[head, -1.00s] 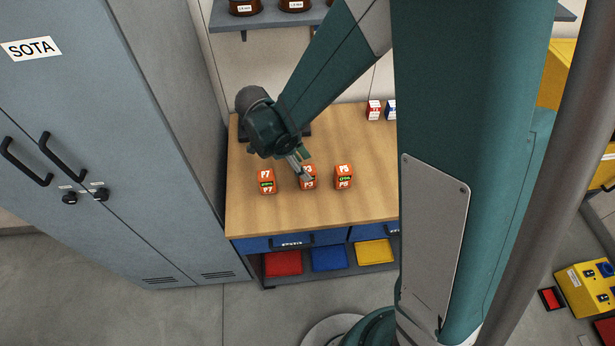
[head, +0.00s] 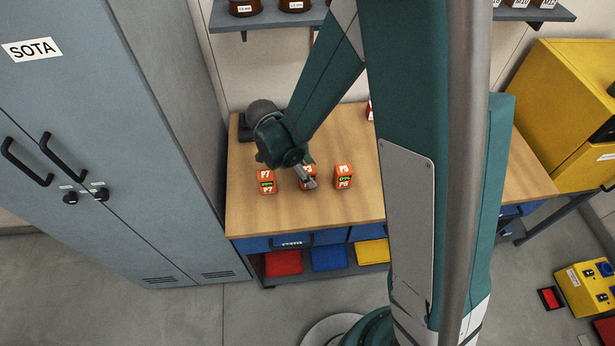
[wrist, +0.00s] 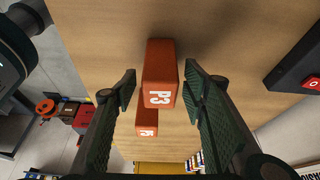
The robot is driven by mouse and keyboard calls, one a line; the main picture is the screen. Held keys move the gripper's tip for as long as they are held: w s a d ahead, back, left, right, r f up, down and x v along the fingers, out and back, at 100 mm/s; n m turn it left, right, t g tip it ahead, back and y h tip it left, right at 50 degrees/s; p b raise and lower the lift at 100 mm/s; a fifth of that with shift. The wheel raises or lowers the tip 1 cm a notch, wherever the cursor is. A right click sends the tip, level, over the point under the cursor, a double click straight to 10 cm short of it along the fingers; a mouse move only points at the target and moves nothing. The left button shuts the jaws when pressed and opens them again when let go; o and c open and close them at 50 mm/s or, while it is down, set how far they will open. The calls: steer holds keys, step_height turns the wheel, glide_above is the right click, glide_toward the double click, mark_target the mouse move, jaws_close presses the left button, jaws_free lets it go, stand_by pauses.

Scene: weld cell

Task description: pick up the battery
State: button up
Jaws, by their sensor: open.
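Three orange batteries stand in a row on the wooden table. P7 (head: 267,181) is at left, P3 (head: 309,170) in the middle and a third, seemingly P5 (head: 344,177), at right. My gripper (head: 310,182) is at P3 and partly covers it. In the wrist view, my gripper (wrist: 160,84) is open, with one finger on each side of P3 (wrist: 161,62) and a visible gap on both sides. P5 (wrist: 147,127) shows beyond P3. P7 is not seen in the wrist view.
The wooden table (head: 245,215) is clear in front of the row. A dark box with a red switch (wrist: 290,75) lies at the right in the wrist view. A grey-blue cabinet (head: 120,150) stands left of the table. A shelf (head: 265,20) hangs behind.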

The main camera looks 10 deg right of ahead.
steer(key=c, duration=1.2)
steer(key=shift+r, duration=0.15)
steer(key=shift+r, duration=4.85)
steer(key=shift+w+f, duration=0.1)
